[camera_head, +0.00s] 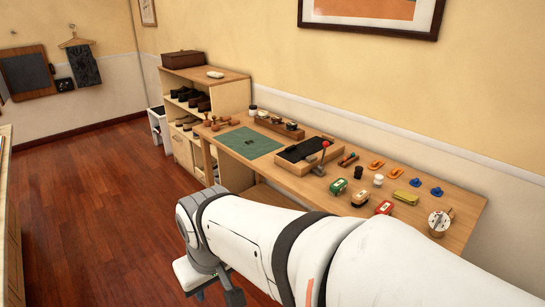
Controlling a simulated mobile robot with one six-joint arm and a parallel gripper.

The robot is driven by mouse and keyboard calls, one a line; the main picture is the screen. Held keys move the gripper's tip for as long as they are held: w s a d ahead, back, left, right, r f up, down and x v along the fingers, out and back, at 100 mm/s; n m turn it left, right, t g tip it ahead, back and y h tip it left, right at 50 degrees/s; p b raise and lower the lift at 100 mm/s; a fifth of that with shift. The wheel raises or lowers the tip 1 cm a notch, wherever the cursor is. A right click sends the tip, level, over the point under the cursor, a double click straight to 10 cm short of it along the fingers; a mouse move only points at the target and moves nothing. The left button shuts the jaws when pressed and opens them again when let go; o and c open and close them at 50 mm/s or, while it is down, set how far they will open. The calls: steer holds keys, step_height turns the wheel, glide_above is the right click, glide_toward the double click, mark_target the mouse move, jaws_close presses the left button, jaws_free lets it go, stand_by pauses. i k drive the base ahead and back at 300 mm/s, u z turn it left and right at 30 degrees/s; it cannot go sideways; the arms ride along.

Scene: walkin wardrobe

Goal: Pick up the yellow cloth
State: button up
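A small yellow folded piece (405,197), which looks like the yellow cloth, lies flat on the right part of the wooden workbench (462,205). It is beside a red-and-white tin and a green one. My white arm crosses the lower foreground in front of the bench, with its bent joint at the left and its lower links running out of sight at the bottom. No gripper fingers can be made out, and nothing of mine touches the yellow piece.
Near the cloth are a green tin (338,186), a red tin (384,208), blue pieces (436,191), orange pieces (397,172) and a round white-topped item (438,222). A black-topped tray (305,150) and green mat (249,143) lie farther left. A shoe shelf (233,97) stands behind; the left floor is clear.

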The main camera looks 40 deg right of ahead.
mark_target(403, 195)
steer(key=i, duration=1.35)
steer(key=z, duration=3.15)
steer(key=i, duration=1)
steer(key=z, duration=0.05)
